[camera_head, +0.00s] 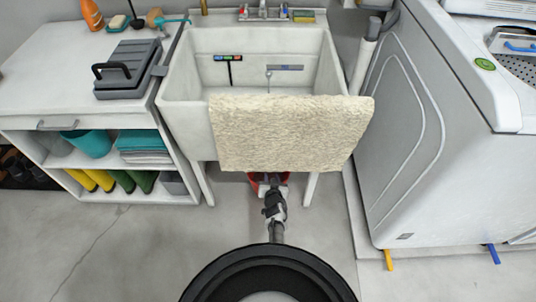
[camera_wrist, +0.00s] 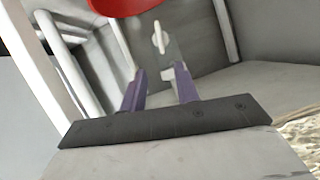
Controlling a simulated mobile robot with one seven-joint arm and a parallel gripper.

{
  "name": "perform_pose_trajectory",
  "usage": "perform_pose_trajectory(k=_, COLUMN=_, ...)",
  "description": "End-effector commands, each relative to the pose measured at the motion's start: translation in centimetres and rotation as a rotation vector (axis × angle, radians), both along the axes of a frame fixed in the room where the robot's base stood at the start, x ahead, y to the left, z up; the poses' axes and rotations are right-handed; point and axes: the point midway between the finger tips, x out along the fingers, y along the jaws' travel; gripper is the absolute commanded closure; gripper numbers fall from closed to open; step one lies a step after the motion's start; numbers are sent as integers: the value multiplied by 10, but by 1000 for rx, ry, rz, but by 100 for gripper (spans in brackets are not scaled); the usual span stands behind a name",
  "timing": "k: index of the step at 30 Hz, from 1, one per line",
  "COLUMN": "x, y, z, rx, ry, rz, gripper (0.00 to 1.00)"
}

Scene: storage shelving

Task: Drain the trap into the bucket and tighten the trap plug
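The red bucket (camera_head: 256,178) stands under the sink, mostly hidden by the towel and my arm. In the wrist view, part of the bucket (camera_wrist: 122,5) shows at the top edge. My gripper (camera_wrist: 160,69) is open, its two purple fingers apart with nothing between them. A small white winged piece (camera_wrist: 160,38) shows beyond the fingertips, apart from them; it may be the trap plug, but I cannot be sure. In the head view my gripper is under the sink front, its fingers hidden. The rest of the trap is not clearly visible.
The white sink (camera_head: 178,112) has a beige towel (camera_head: 290,130) hanging over its front. Sink legs (camera_head: 311,189) flank my arm. A cabinet (camera_head: 60,92) with a grey toolbox (camera_head: 128,70) is at left, a washing machine (camera_head: 415,140) at right. The floor in front is clear.

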Motion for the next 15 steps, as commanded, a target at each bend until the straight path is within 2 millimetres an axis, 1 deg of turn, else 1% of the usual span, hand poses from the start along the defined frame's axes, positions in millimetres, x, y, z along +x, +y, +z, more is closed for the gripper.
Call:
perform_pose_trajectory(k=5, x=14, y=1, z=-10, rx=-1, ry=-1, rz=2, gripper=69)
perform_pose_trajectory(k=15, x=60, y=5, z=-30, rx=-3, ry=-3, rz=3, gripper=69)
